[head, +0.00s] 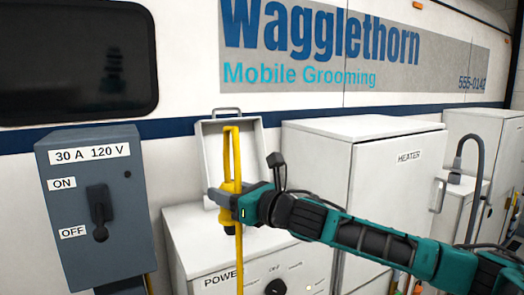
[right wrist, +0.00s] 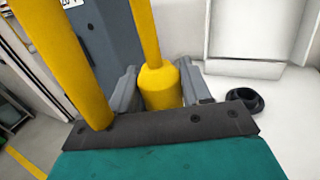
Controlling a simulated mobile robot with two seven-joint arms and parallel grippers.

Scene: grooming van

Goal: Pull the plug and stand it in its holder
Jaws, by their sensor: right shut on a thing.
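My right gripper (head: 226,194) is shut on the yellow plug (right wrist: 160,86), whose body sits between the two grey jaws in the right wrist view. In the head view the plug (head: 229,188) is in front of the open-lidded white POWER cabinet. A yellow cord (head: 240,262) loops above the plug and hangs down past the gripper. A black round cup (right wrist: 244,99), possibly the holder, is on the white surface to the right of the plug in the right wrist view. The plug's lower end is hidden there. My left gripper is out of view.
A grey switch box (head: 95,205) stands at left, its lever down beside OFF. The raised lid (head: 246,142) is behind the plug. A white HEATER cabinet (head: 378,170) stands behind my right arm. The van wall (head: 186,90) closes off the back.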

